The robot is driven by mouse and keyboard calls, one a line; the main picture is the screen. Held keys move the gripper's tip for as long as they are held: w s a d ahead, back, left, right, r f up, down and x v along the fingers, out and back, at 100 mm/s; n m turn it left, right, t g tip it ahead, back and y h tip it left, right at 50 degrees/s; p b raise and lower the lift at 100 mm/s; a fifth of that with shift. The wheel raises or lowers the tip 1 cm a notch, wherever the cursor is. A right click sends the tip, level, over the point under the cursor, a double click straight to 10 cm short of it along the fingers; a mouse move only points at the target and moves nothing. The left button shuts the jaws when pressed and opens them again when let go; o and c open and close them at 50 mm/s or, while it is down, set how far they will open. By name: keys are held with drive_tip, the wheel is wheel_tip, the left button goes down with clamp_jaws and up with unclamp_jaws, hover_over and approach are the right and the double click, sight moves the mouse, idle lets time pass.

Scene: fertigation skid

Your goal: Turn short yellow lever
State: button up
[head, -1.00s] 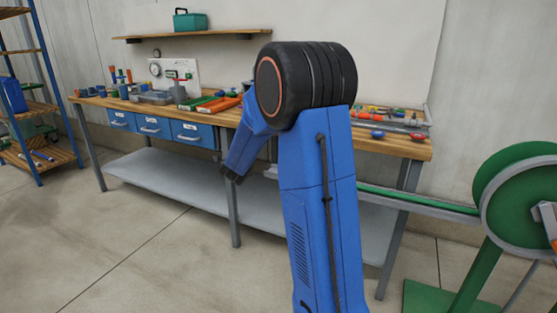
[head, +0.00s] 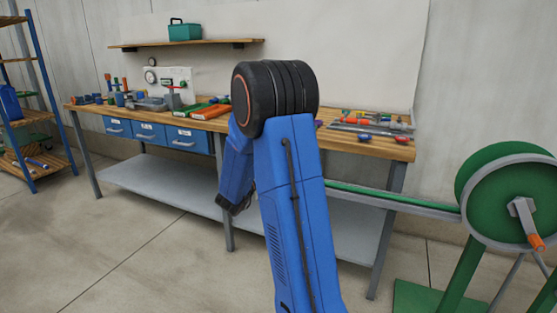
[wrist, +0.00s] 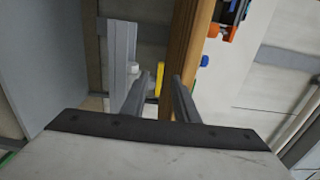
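A small yellow piece (wrist: 159,78) shows in the wrist view, beyond and between my fingertips. It may be the short yellow lever, but its shape is too small to tell. My gripper (wrist: 160,88) has its two grey fingers apart with a gap between them. I see nothing clearly held, and I cannot tell whether a finger touches the yellow piece. In the head view my blue arm stands in front of the workbench. My fingers are not visible there, and I cannot make out the lever.
The wooden workbench (head: 387,151) carries pipework with coloured knobs, including a blue one (head: 365,139), at its right. Blue drawers (head: 150,134) hang under its left part. A green reel (head: 500,190) stands at the right. A blue rack (head: 35,95) is at the far left. Open floor lies in front.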

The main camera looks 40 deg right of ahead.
drive_tip(key=x, duration=1.1)
drive_tip(key=shift+d, duration=0.3)
drive_tip(key=shift+w, duration=0.1)
clamp_jaws()
